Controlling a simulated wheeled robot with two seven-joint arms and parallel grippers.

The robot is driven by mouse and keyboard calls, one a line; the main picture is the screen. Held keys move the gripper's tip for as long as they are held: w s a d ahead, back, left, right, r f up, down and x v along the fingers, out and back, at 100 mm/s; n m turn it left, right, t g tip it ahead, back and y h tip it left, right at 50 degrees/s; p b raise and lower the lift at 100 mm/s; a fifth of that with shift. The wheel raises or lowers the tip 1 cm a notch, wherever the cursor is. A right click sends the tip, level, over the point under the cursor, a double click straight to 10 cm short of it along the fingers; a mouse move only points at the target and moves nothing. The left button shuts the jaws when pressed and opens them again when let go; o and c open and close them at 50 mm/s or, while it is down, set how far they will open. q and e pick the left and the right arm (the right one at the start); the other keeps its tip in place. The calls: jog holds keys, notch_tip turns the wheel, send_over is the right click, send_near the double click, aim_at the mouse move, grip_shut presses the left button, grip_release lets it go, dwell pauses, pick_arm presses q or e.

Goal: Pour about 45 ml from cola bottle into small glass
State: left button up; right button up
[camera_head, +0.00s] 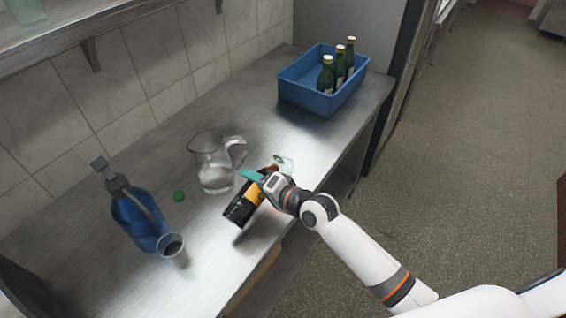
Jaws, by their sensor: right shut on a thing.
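The cola bottle (239,211), dark with an orange-yellow label band, is tilted over the right-middle part of the steel counter. My right gripper (260,180), with teal fingers, is shut on it; the fingers and wrist hide part of the bottle. A clear glass piece (286,163) shows just behind the gripper, partly hidden; I cannot tell whether the bottle's mouth is over it. My left gripper is not in view.
A clear pitcher (214,170) stands close behind the cola bottle. A blue bottle (136,218) with a grey top stands beside the dark-filled glass. A blue crate (303,99) holds green bottles (338,70) at the back.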

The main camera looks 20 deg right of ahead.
jog(key=shift+m, duration=0.4)
dwell(0.4)
jog(key=shift+r+p, duration=0.25)
jog(key=shift+p, duration=0.15)
jog(key=shift+s+a, duration=0.35)
jog(key=shift+a, duration=0.15)
dwell(0.3)
jog(key=shift+r+m, duration=0.15)
jog(key=shift+m, duration=0.15)
dwell(1.3)
